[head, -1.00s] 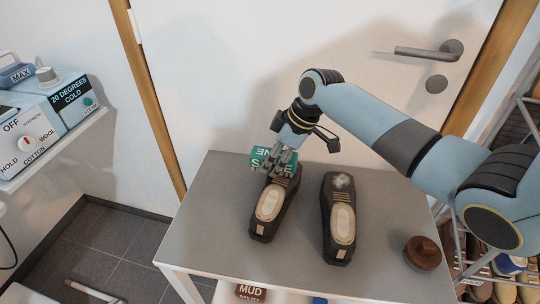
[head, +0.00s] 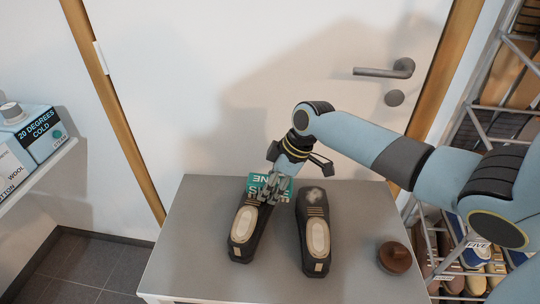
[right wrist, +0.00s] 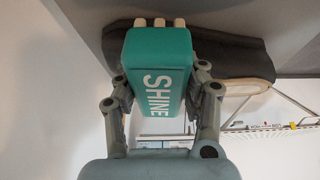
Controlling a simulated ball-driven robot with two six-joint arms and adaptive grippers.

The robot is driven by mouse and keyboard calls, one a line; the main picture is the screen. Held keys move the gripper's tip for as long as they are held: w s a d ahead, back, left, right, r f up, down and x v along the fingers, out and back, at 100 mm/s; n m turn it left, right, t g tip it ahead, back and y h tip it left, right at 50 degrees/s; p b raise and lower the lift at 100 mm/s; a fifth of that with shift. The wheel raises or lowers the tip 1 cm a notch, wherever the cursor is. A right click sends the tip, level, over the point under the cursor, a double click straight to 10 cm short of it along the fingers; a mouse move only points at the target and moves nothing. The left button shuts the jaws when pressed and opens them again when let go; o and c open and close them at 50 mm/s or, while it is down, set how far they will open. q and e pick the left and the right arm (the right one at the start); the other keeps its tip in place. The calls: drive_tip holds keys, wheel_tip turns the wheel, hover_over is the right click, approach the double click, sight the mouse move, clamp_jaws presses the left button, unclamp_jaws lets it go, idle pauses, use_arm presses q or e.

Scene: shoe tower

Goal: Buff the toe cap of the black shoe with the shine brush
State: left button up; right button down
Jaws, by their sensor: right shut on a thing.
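Two dark shoes lie side by side on a grey table (head: 190,250), toes toward the door. The left shoe (head: 241,248) has its toe partly hidden by my gripper. The right shoe (head: 314,262) has a pale smudge on its toe cap. My right gripper (head: 270,187) is shut on the teal shine brush (head: 283,183), over the toe end of the left shoe. In the right wrist view the brush (right wrist: 158,75) sits between both fingers, pale bristles toward a dark shoe (right wrist: 225,58). I cannot tell whether the bristles touch it. My left gripper is out of view.
A round brown object (head: 396,258) stands on the table right of the shoes. A white door with a handle (head: 385,70) is behind. A shoe rack (head: 470,240) stands at the right, and a shelf with labelled boxes (head: 35,135) at the left.

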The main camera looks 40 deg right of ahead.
sight(256, 177)
drive_tip(key=shift+w+a+b, duration=0.35)
drive_tip(key=shift+w+a, duration=0.5)
drive_tip(key=shift+w, duration=0.3)
drive_tip(key=shift+w+a+r, duration=0.1)
drive_tip(key=shift+w+a, duration=0.45)
drive_tip(key=shift+w, duration=0.25)
drive_tip(key=shift+w+a, duration=0.55)
drive_tip(key=shift+w, duration=0.2)
drive_tip(key=shift+d, duration=0.1)
drive_tip(key=shift+s+d+p, duration=0.6)
drive_tip(key=shift+s+d, duration=0.05)
drive_tip(key=shift+s, duration=0.2)
drive_tip(key=shift+s+d+f+p, duration=0.2)
drive_tip(key=shift+s+d+p, duration=0.25)
drive_tip(key=shift+s+d, duration=0.4)
drive_tip(key=shift+s+d+f+p, duration=0.15)
drive_tip(key=shift+s+d+p, duration=0.35)
drive_tip(key=shift+s, duration=0.5)
drive_tip(key=shift+f, duration=0.1)
drive_tip(key=shift+f, duration=0.1)
drive_tip(key=shift+w+a, duration=0.1)
